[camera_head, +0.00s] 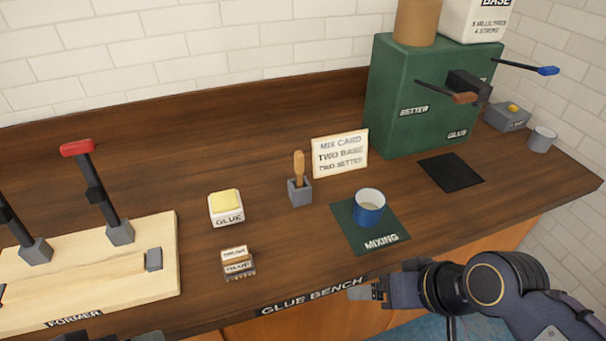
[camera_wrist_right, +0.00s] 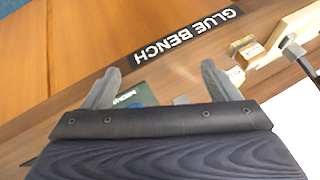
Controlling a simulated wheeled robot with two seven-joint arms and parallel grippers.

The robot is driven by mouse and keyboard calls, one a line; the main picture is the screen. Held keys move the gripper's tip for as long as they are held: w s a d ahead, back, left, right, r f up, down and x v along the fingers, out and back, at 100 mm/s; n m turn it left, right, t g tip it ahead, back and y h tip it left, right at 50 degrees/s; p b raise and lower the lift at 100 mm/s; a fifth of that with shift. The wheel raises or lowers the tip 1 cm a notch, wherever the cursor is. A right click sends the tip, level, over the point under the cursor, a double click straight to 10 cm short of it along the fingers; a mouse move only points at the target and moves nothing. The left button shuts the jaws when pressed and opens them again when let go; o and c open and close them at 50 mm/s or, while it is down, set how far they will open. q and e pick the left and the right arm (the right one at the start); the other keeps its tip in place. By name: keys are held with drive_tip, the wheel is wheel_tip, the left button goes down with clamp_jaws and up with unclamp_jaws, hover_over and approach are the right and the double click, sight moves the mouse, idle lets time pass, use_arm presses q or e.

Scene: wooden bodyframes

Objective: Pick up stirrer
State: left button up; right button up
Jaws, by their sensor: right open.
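The stirrer (camera_head: 298,164) has a light wooden handle and stands upright in a small grey holder block (camera_head: 300,194) on the bench. Its lower end is hidden inside the block. My right gripper (camera_head: 366,292) is in front of the bench's front edge, below and right of the stirrer and apart from it. In the right wrist view, its two fingers (camera_wrist_right: 160,80) are spread with nothing held between them. The stirrer cannot be made out in that view.
A blue cup (camera_head: 369,212) stands on the green mixing mat (camera_head: 350,238), right of the holder. A mix card (camera_head: 340,152) stands behind. A glue pot (camera_head: 226,212) and a brush block (camera_head: 238,264) are left. A green dispenser (camera_head: 388,110) stands back right; a former (camera_head: 110,287) lies left.

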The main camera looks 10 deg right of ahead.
idle(0.4)
drive_tip(key=shift+w+r, duration=0.2)
drive_tip(key=shift+r, duration=0.05)
drive_tip(key=c, duration=0.3)
drive_tip(key=w+r+m, duration=0.1)
drive_tip(key=w+r, duration=0.1)
drive_tip(key=w+d+r+m+g, duration=0.1)
drive_tip(key=w+r, duration=0.1)
drive_tip(key=w+r+m+p, duration=0.1)
drive_tip(key=w+r, duration=0.1)
drive_tip(key=shift+w+d+g, duration=0.3)
drive_tip(key=shift+d, duration=0.05)
drive_tip(key=c, duration=0.5)
drive_tip(key=m+g+h+p, duration=0.3)
drive_tip(key=m+g+h, duration=0.1)
drive_tip(key=m, duration=0.8)
approach(299, 173)
drive_tip(key=shift+w+d+f, duration=0.25)
drive_tip(key=shift+d, duration=0.25)
drive_tip(key=shift+w+a+f, duration=0.15)
drive_tip(key=shift+w+a, duration=0.1)
drive_tip(key=shift+f+m, duration=0.3)
drive_tip(key=shift+f, duration=3.6)
